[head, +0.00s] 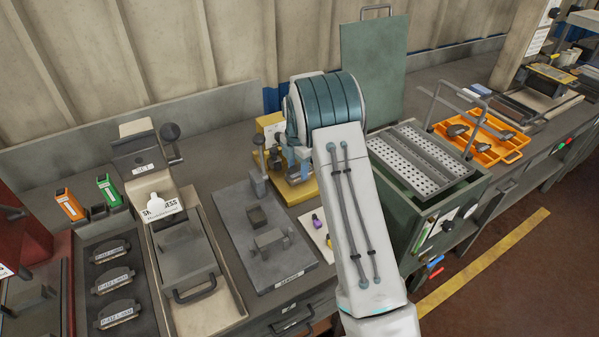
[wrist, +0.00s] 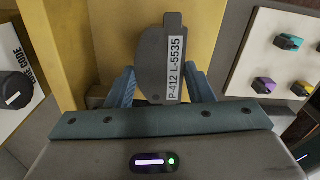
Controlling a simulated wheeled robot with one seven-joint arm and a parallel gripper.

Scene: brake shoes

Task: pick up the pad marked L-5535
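The dark grey pad labelled P-412 L-5535 (wrist: 153,62) shows in the middle of the wrist view, with its label along its right side. My gripper (wrist: 164,78) has its blue fingers on both sides of this pad, close to its edges. Whether they press on it cannot be told. In the head view my gripper (head: 287,165) is low over the yellow fixture (head: 305,190), largely covered by my arm. The pad cannot be made out there.
Several similar labelled pads lie in a dark tray (head: 94,245) at the left. A grey fixture plate (head: 235,225) stands left of my gripper. A white board (wrist: 253,78) with coloured pieces is at the right. A green cabinet (head: 400,203) stands right of my arm.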

